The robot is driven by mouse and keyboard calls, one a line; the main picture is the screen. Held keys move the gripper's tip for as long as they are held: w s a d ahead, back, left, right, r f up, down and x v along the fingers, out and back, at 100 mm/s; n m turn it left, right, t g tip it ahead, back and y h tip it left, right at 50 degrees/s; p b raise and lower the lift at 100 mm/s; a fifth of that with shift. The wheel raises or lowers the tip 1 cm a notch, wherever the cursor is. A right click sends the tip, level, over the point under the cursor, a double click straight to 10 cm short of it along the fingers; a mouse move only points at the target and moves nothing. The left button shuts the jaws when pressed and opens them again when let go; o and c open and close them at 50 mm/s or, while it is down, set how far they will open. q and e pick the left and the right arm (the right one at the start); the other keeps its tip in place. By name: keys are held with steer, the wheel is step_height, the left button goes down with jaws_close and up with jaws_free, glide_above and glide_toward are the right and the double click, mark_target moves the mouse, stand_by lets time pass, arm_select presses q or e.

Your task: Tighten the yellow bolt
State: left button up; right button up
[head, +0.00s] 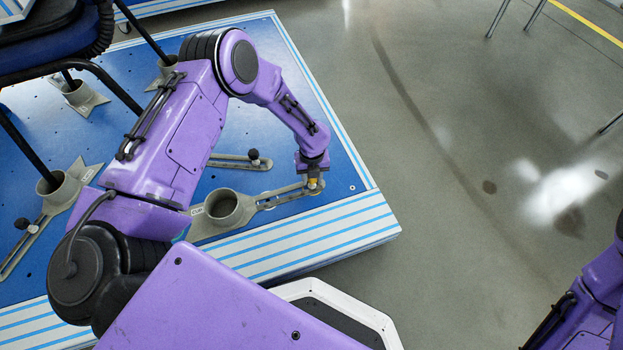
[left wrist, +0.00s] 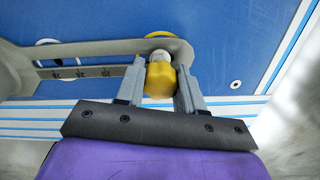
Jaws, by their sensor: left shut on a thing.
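The yellow bolt (left wrist: 160,78) sits at the end of a grey slotted bracket arm (left wrist: 100,60), in the left wrist view. A whitish cylindrical part shows just beyond its yellow head. My left gripper (left wrist: 161,72) has one finger on each side of the bolt and is shut on it. In the head view, the yellow bolt (head: 313,183) shows small under my left gripper (head: 312,178), at the right end of the bracket arm (head: 290,193). The bracket's round cup (head: 222,207) is empty. My right arm shows at the lower right edge, but its gripper is out of view.
The blue platform (head: 330,150) has a white and blue striped edge (head: 320,232). Another slotted bracket with a black knob (head: 253,154) lies behind. A chair (head: 40,45) with black legs stands in cups at the left. Open grey floor (head: 450,150) lies to the right.

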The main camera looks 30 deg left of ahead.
arm_select(q)
steer(key=m, duration=0.5)
steer(key=o, duration=1)
steer(key=shift+o, duration=0.2)
steer(key=shift+r+n+p, duration=0.15)
steer(key=shift+n+p, duration=0.25)
steer(key=shift+n, duration=0.3)
steer(key=shift+n+p, duration=0.3)
steer(key=shift+n, duration=1)
